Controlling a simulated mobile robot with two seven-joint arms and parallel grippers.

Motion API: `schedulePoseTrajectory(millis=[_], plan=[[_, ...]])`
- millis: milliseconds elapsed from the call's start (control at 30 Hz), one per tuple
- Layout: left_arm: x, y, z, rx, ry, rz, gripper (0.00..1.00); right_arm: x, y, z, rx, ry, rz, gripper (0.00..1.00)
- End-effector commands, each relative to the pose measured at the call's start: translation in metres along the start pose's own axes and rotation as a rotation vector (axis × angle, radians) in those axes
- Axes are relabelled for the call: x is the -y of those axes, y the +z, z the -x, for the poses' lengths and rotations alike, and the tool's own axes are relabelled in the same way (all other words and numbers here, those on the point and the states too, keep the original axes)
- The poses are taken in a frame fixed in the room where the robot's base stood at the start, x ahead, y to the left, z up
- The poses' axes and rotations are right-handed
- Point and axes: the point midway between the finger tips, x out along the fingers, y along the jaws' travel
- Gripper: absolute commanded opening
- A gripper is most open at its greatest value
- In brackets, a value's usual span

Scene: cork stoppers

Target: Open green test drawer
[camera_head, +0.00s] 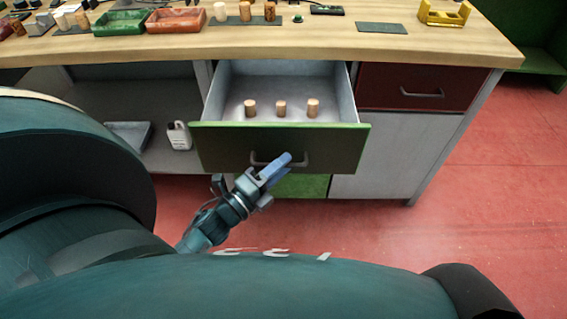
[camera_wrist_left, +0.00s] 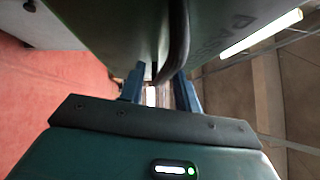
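The green test drawer (camera_head: 225,148) is pulled out of the bench, and its inside shows from above. Its front has a dark grey bar handle (camera_head: 302,162). My left gripper (camera_head: 284,163) is at this handle, over its middle. In the left wrist view, its two blue fingers (camera_wrist_left: 158,90) stand apart with a visible gap, and the dark curved handle (camera_wrist_left: 177,45) reaches down between them, nearer the right finger. Whether a finger touches it is unclear. My right gripper is not in view.
Three corks stand in the drawer, one in the middle (camera_head: 281,108). A closed red drawer (camera_head: 413,86) is to the right. Trays and corks stand on the wooden bench top (camera_head: 330,45). A white bottle (camera_head: 179,136) stands on the open shelf at left. The red floor (camera_head: 500,200) at right is clear.

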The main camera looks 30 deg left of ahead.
Motion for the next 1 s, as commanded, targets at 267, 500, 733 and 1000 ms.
schedulePoseTrajectory(millis=[267,500,733,1000], plan=[[-0.001,0.000,0.061,0.003,0.006,0.002,0.33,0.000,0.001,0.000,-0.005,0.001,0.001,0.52],[-0.001,0.000,0.105,0.002,0.003,0.000,0.33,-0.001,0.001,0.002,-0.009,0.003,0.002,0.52],[0.001,0.000,0.119,0.001,0.000,0.000,0.33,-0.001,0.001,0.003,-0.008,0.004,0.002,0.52],[0.001,0.000,0.120,0.001,-0.001,0.000,0.33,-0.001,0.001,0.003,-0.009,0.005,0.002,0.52]])
